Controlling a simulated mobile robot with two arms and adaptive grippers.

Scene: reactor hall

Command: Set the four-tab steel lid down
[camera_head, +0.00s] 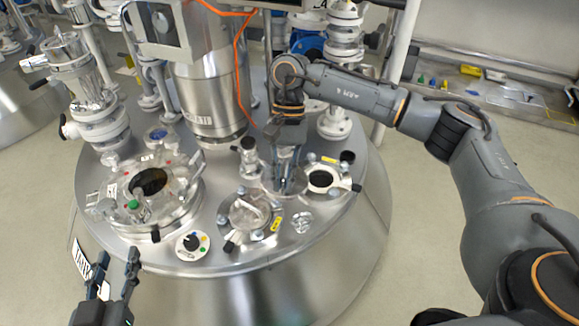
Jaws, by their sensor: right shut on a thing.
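My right gripper (284,184) comes down from the upper right over the middle of the vessel top. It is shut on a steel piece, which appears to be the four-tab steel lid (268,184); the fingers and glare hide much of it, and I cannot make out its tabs. I cannot tell whether it touches the vessel top or hangs just above it. My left gripper (114,272) is open and empty at the lower left, in front of the vessel's edge.
Close around the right gripper are a round steel cover (248,215) with a yellow tag, and a white-rimmed port (322,181) with a dark centre. A large manway (150,190) stands left, a round dial (192,244) in front. An orange cable (237,70) hangs behind.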

